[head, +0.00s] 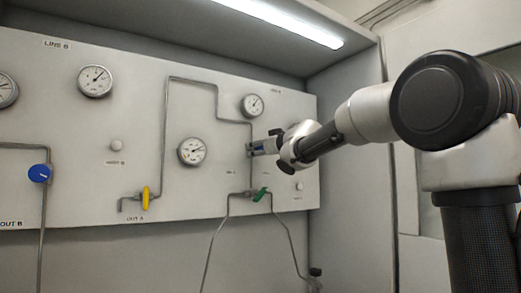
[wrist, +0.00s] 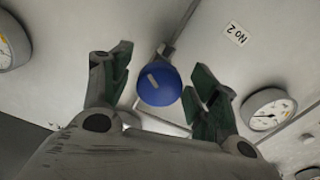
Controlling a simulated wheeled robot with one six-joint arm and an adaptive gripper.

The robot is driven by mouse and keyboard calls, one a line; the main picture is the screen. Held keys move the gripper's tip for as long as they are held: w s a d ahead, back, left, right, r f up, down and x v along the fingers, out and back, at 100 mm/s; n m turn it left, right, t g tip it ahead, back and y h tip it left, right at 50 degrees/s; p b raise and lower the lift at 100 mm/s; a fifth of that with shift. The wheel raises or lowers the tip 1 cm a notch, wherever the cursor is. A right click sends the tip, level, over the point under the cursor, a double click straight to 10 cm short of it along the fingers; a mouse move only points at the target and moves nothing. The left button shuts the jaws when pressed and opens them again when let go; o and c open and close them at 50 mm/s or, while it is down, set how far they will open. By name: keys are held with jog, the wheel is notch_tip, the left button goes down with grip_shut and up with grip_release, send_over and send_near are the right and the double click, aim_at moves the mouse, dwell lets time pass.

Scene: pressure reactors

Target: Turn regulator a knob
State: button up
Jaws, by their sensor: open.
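A round blue knob (wrist: 159,86) with a pale mark on its face sits on a metal pipe at the panel in the wrist view. My gripper (wrist: 163,64) is open, with one dark green-padded finger on each side of the knob. Gaps show between the knob and both fingers, so it is not gripped. In the head view my gripper (head: 254,148) reaches the right part of the panel, by the vertical pipe. No label naming this knob is readable.
Another blue knob (head: 40,173) is at the panel's left. A yellow valve handle (head: 145,197) and a green valve handle (head: 259,194) stick out lower down. Gauges (head: 192,151) (head: 252,105) flank the pipework near my gripper. A side wall (head: 350,150) stands right of the panel.

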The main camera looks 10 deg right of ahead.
jog(key=c, duration=1)
jog(key=shift+n, duration=2.7)
jog(key=o, duration=1)
